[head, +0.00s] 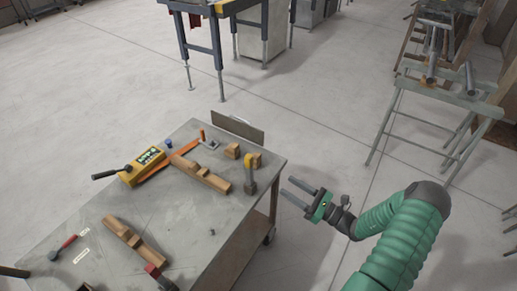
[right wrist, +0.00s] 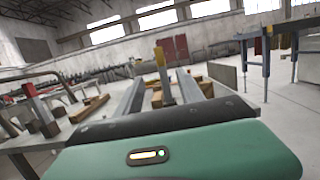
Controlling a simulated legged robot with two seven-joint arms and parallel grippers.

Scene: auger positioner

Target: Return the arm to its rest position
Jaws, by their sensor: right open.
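My right gripper (head: 297,194) is at the right of the metal work table (head: 205,245) in the head view, past its edge over the floor. Its two grey fingers are apart with nothing between them, pointing left toward the table. My green right arm reaches in from the lower right. In the right wrist view, the open fingers (right wrist: 158,92) point toward the table's wooden pieces and a yellow-topped clamp-like tool (right wrist: 162,75). That tool also stands near the table's right edge in the head view (head: 249,172). My left gripper does not show.
On the table are a yellow device (head: 142,167), an orange bar (head: 183,153), wooden blocks (head: 202,174) and a red-handled tool (head: 62,247). A trestle stand (head: 440,90) is at the upper right, a blue-legged table (head: 215,45) at the back. The floor between is clear.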

